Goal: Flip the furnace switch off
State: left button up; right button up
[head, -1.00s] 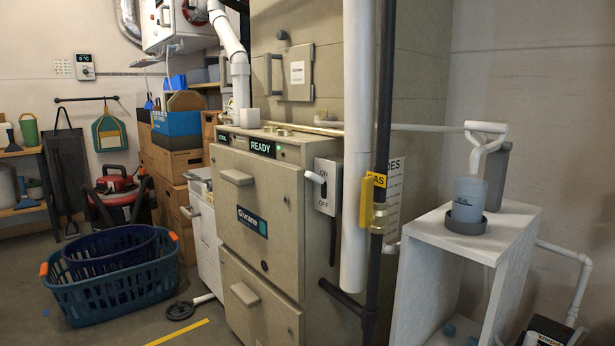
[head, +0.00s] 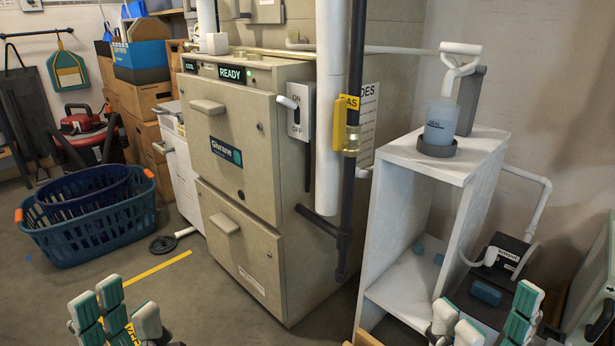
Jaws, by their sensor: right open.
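The furnace (head: 240,150) is a beige cabinet in the middle of the head view, with a lit READY display (head: 232,73). The furnace switch (head: 298,113) is a grey box on its right side marked ON above and OFF below. Its white lever (head: 287,102) sticks out to the left near the ON mark. My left gripper (head: 128,318) is at the bottom left, low in front of the furnace, with its fingers apart. My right gripper (head: 487,325) is at the bottom right, open and empty. Both are far from the switch.
A white vertical pipe (head: 329,110) and a black gas pipe with a yellow valve handle (head: 340,123) stand close right of the switch. A white shelf stand (head: 450,168) is further right. A blue basket (head: 95,232) sits at left. Floor before the furnace is clear.

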aim_at(283, 100)
jog(key=i+z, duration=0.75)
jog(key=k, duration=0.05)
